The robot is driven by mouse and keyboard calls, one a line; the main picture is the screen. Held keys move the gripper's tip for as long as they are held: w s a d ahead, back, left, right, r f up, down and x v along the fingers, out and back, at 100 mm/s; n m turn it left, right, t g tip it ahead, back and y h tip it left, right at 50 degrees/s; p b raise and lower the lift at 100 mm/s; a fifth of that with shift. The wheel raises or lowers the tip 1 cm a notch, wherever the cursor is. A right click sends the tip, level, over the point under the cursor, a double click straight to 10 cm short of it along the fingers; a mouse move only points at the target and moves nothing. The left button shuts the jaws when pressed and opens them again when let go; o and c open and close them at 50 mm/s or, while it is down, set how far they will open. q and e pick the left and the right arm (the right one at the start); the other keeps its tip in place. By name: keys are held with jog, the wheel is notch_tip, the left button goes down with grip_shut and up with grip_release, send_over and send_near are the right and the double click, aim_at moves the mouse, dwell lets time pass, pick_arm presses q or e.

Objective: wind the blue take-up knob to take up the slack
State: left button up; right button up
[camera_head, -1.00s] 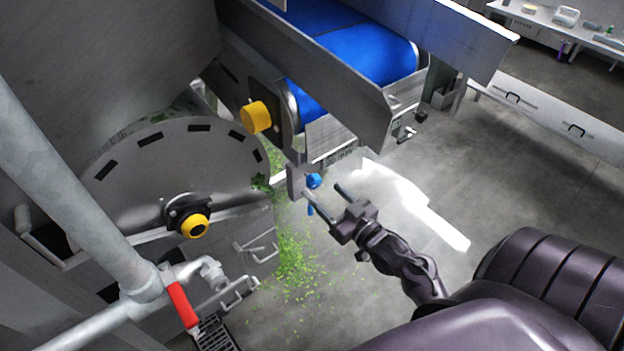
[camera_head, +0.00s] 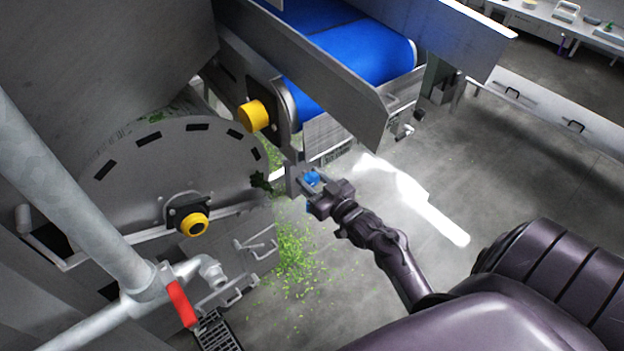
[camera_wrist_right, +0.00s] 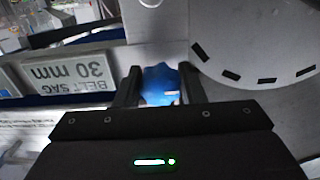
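The blue take-up knob (camera_head: 312,178) sits on a grey bracket below the end of the blue conveyor belt (camera_head: 350,55). My right gripper (camera_head: 309,182) is at the knob. In the right wrist view the lobed blue knob (camera_wrist_right: 161,84) lies between the two dark fingers (camera_wrist_right: 158,88), one on each side. Thin gaps are hard to judge, so I cannot tell whether the fingers press on it. The lower part of the knob is hidden behind the gripper body. My left gripper is not in view.
A sign (camera_wrist_right: 68,73) reading "BELT SAG 30 mm" is beside the knob. A round grey drum guard (camera_head: 150,180) stands left, with a yellow hub (camera_head: 194,225). A yellow cap (camera_head: 253,116) is above. Green scraps (camera_head: 295,255) litter the floor. A red-handled pipe (camera_head: 181,304) is lower left.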

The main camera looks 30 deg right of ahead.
jog(key=c, duration=0.4)
